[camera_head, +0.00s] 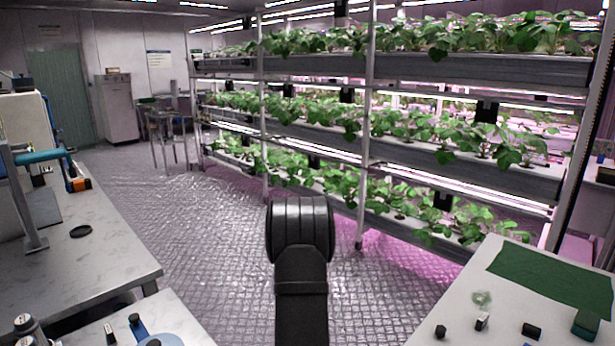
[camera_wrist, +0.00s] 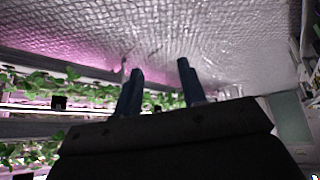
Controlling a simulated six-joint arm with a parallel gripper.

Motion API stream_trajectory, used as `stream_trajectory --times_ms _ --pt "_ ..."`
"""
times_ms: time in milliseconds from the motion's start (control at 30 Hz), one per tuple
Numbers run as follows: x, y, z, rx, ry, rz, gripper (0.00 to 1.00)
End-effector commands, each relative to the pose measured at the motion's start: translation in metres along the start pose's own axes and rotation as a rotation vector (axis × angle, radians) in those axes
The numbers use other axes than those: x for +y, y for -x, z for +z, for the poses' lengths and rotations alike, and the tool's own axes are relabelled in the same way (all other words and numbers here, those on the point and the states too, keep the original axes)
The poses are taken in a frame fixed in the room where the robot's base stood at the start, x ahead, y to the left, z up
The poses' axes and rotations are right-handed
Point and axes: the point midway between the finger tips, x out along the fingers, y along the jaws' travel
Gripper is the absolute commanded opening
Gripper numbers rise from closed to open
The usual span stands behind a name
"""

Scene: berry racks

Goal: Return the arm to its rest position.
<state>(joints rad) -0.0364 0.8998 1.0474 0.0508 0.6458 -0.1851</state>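My arm rises from the bottom middle of the head view, its dark rounded link standing over the open floor between the benches. My gripper is not seen in the head view. In the wrist view, my gripper (camera_wrist: 160,84) shows two dark blue fingers standing apart with a clear gap. Nothing is between them; floor and part of a rack show behind. The wrist view is turned over, with the floor at the top and the plants at the left.
Planted racks (camera_head: 470,78) with several tiers fill the right and back. A left bench (camera_head: 110,250) carries equipment. A right table (camera_head: 450,300) holds a green mat (camera_head: 555,280) and small dark blocks. The tiled floor (camera_head: 200,220) between is clear.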

Motion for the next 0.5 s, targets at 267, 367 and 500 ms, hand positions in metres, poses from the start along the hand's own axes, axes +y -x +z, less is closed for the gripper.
stream_trajectory --times_ms 267,367,500 --pt "0.046 0.000 0.004 -0.003 -0.044 0.032 0.37" --pt "0.054 0.000 0.004 -0.004 -0.052 0.038 0.37" --pt "0.060 0.000 0.005 -0.004 -0.057 0.042 0.37"
